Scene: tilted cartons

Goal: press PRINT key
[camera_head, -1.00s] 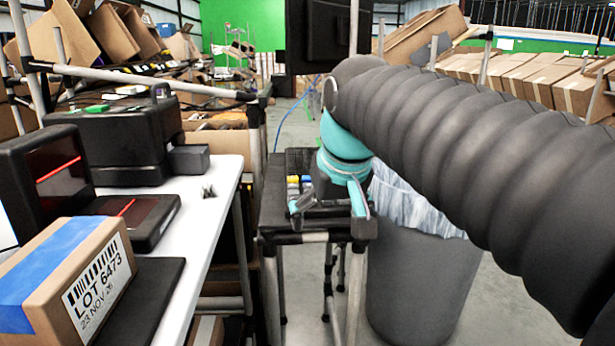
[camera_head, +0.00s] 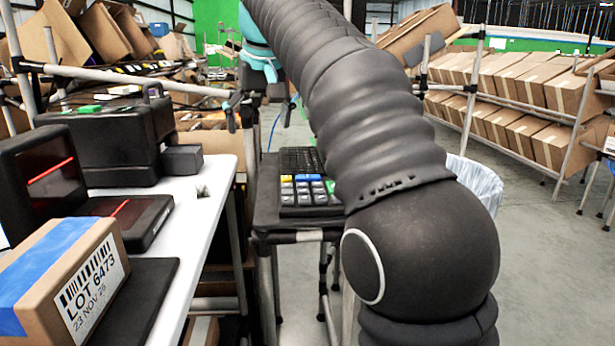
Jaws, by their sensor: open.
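A small dark keypad (camera_head: 306,194) with yellow, blue, white and dark keys lies on a small dark stand (camera_head: 272,222). The key labels are too small to read, so I cannot tell which key is PRINT. My arm covers the right side of the keypad and stand. My gripper (camera_head: 262,104) is open, raised beyond the keypad and slightly to its left in the picture. Its teal body shows at the top, and its dark fingers are partly hard to make out.
A white table (camera_head: 207,205) at left holds a carton labelled LOT 6473 (camera_head: 50,285), a black device with red lines (camera_head: 45,178) and a black case (camera_head: 110,145). A lined bin (camera_head: 475,180) stands behind my arm. Cartons (camera_head: 530,85) fill racks at right.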

